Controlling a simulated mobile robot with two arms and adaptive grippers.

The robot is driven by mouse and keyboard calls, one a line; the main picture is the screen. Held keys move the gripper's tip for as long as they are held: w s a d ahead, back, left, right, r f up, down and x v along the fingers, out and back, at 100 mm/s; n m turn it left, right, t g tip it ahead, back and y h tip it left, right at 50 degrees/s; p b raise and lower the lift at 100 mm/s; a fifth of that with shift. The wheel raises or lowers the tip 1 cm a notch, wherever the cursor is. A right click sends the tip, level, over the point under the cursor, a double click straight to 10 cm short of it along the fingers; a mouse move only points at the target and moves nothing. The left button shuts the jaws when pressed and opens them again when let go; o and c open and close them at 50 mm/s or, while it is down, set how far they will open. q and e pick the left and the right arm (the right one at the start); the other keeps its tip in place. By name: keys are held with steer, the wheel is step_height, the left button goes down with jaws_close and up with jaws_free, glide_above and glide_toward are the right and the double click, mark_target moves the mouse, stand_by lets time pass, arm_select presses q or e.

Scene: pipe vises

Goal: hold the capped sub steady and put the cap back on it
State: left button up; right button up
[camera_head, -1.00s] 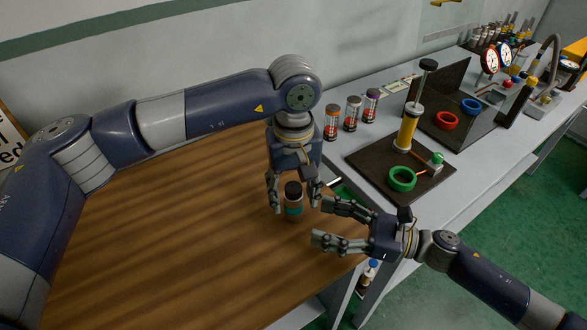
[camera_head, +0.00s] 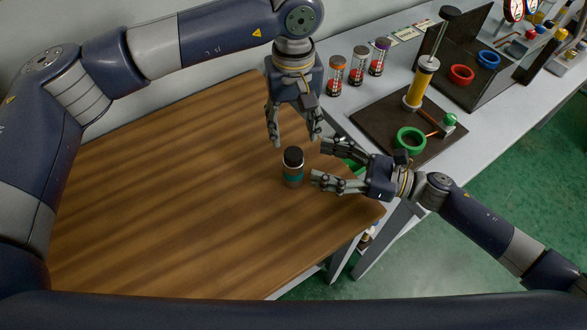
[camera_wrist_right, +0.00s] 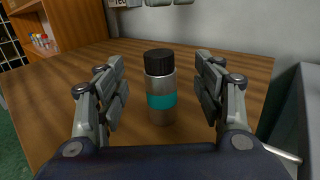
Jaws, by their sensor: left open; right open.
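The capped sub (camera_head: 293,174) is a short silvery cylinder with a teal band, standing upright on the wooden table. Its black cap (camera_head: 293,155) sits level on top; I cannot tell how tightly. In the right wrist view the sub (camera_wrist_right: 160,88) stands between the fingers, a little beyond them, with the cap (camera_wrist_right: 160,62) on it. My left gripper (camera_head: 297,138) is open, pointing down above and behind the sub, empty. Its tips just show at the top of the right wrist view. My right gripper (camera_head: 320,162) is open to the right of the sub, fingers pointing at it, apart from it.
The wooden table (camera_head: 170,210) is clear to the left. Behind right, a grey bench holds several capped vials (camera_head: 358,63), a dark board (camera_head: 385,115) with a yellow cylinder (camera_head: 421,82) and a green ring (camera_head: 410,139). The table's right edge is close to my right gripper.

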mark_target(294, 169)
step_height(294, 169, down, 5)
steer(key=shift+s+f, duration=0.1)
steer(key=shift+f, duration=0.1)
steer(key=x, duration=0.7)
steer(key=shift+a+f, duration=0.15)
steer(key=shift+a, duration=0.1)
steer(key=shift+c, duration=0.4)
jaws_close()
